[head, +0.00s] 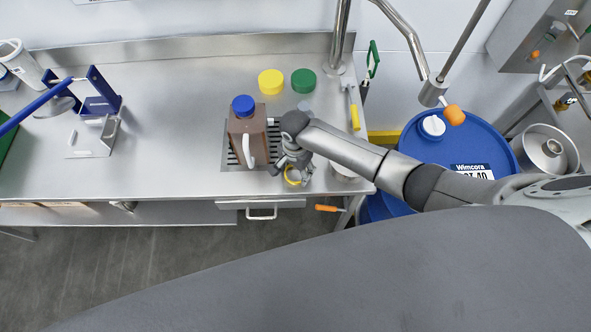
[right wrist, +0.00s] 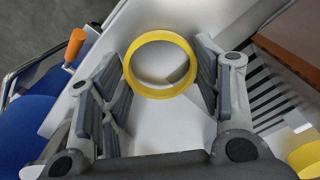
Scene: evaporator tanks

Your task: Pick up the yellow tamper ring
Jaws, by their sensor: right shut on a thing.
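The yellow tamper ring (head: 291,182) is near the front edge of the steel counter, right of the brown jug. My right gripper (head: 292,171) comes from the right and is shut on it. In the right wrist view, the ring (right wrist: 160,35) sits between the two fingers of the right gripper (right wrist: 160,57), its round opening facing the camera. The fingers partly cover the ring in the head view. I cannot tell whether it touches the counter. My left gripper is not in view.
The brown jug (head: 240,125) with a blue cap (head: 243,105) stands on a drain grate close by. A yellow lid (head: 271,82) and a green lid (head: 304,81) lie behind. A blue drum (head: 480,140) stands right. The counter's middle left is clear.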

